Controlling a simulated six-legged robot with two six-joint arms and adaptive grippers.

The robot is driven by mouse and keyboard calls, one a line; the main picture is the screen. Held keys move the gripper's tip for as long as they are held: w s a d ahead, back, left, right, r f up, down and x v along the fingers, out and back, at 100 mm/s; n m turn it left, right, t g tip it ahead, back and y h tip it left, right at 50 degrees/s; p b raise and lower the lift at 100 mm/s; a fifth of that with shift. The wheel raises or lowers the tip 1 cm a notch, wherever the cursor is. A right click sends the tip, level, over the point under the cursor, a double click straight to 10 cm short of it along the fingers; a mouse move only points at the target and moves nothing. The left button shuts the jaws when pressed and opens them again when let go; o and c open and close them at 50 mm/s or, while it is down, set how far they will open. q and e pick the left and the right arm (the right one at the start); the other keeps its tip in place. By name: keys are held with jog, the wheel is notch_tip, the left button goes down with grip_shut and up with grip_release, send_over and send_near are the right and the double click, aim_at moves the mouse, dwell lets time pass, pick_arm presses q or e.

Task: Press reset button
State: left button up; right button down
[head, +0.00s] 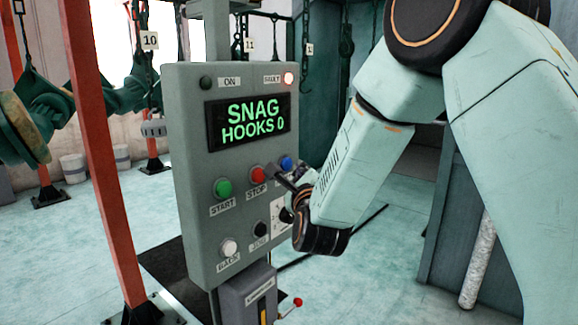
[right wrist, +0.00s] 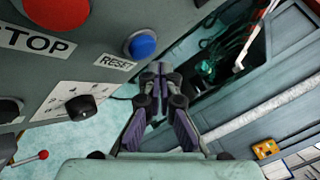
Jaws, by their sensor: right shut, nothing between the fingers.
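The blue reset button (head: 286,163) is on the right side of the grey control panel (head: 187,150), right of the red stop button (head: 257,174). In the right wrist view the blue button (right wrist: 142,45) sits above its RESET label (right wrist: 115,62). My left gripper is not in view.
A green start button (head: 222,188), a white button (head: 229,247) and a black knob (head: 287,215) are nearby. A red post (head: 100,150) stands left.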

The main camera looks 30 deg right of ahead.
jog(key=shift+w+a, duration=0.1)
jog(key=shift+w+a+b, duration=0.2)
jog(key=shift+w+b, duration=0.1)
jog(key=shift+w+a, duration=0.15)
jog(key=shift+w, duration=0.25)
dwell(1.1)
jog(key=shift+s+d+b, duration=0.4)
jog(key=shift+s, duration=0.4)
jog(key=shift+s+d, duration=0.3)
jog(key=shift+s, duration=0.45)
jog(key=shift+s+d, duration=0.3)
jog(key=shift+s, duration=0.45)
jog(key=shift+s+d, duration=0.3)
jog(key=shift+s, duration=0.45)
